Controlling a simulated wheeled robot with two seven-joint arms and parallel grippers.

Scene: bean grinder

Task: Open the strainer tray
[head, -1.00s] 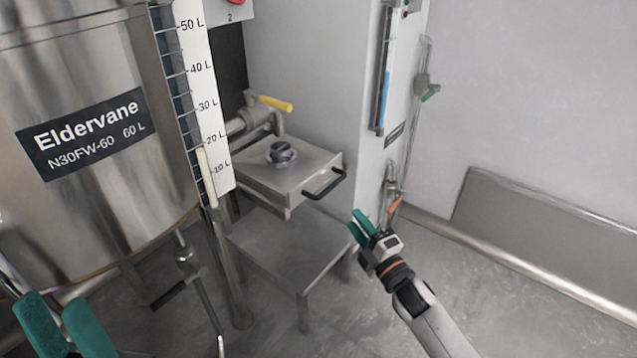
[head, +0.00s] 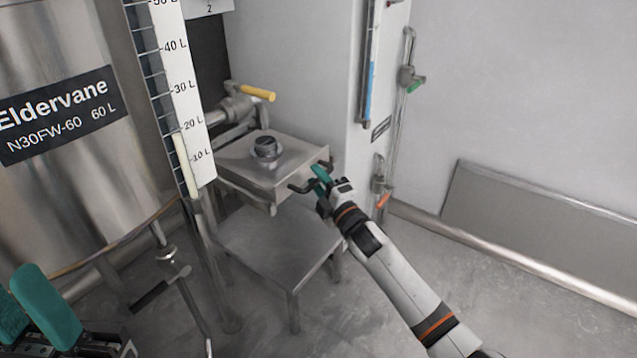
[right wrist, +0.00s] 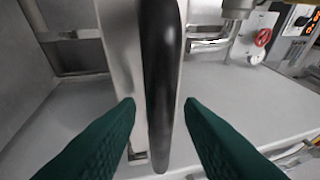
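The strainer tray (head: 281,177) is a steel box with a dark round knob (head: 265,147) on its lid, above a low steel stand. Its black bar handle (head: 299,188) sticks out at the front right. My right gripper (head: 321,176) is at this handle. In the right wrist view the handle (right wrist: 160,80) runs upright between the two green fingers of the open right gripper (right wrist: 160,104), with a gap on each side. My left gripper (head: 40,312) is at the lower left of the head view, its green fingers apart, and nothing shows between them.
A large steel tank (head: 60,120) with a litre scale (head: 185,95) stands at the left. A yellow-handled valve (head: 258,93) is behind the tray. A pale cabinet (head: 345,110) rises behind.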

